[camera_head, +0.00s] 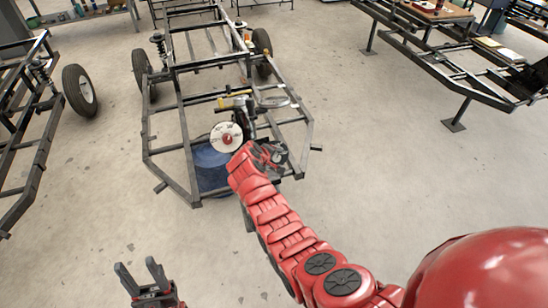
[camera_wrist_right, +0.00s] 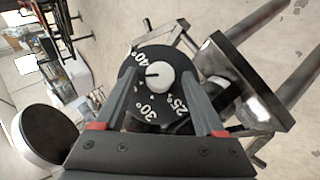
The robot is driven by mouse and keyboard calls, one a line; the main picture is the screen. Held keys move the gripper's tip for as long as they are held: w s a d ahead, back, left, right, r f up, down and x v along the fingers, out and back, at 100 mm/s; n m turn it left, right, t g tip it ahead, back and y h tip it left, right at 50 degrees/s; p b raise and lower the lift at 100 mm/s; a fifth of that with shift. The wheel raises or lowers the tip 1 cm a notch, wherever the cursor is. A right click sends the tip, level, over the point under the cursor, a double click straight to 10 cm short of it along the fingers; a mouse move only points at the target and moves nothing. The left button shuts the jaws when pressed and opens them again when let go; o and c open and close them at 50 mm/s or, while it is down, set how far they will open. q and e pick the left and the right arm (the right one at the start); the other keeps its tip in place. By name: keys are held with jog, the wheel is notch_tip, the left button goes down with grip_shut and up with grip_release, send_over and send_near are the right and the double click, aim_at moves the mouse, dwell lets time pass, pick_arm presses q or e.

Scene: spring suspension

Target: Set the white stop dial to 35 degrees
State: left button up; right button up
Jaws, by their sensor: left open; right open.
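In the right wrist view, the white stop dial (camera_wrist_right: 160,76) is a round white knob on a black face (camera_wrist_right: 168,108) with white degree numbers. Its dark pointer line points left, between the 40° and 30° marks; my left-hand finger covers part of the scale there. 25° shows at lower right. My right gripper (camera_wrist_right: 158,80) is open, its fingers on either side of the knob; I cannot tell if they touch it. In the head view my right gripper (camera_head: 268,157) is at the frame's front, the dial unclear there. My left gripper (camera_head: 138,266) is open and empty at lower left.
A white disc (camera_head: 226,138) with a red centre stands just left of my right gripper. The black tube chassis frame (camera_head: 182,140) surrounds that spot. Other frames stand left (camera_head: 36,150) and right (camera_head: 440,68). The floor (camera_head: 400,190) at the right is clear.

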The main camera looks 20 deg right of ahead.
jog(key=shift+a, duration=0.1)
jog(key=b+v, duration=0.1)
jog(key=v, duration=1.6)
jog(key=shift+s, duration=0.15)
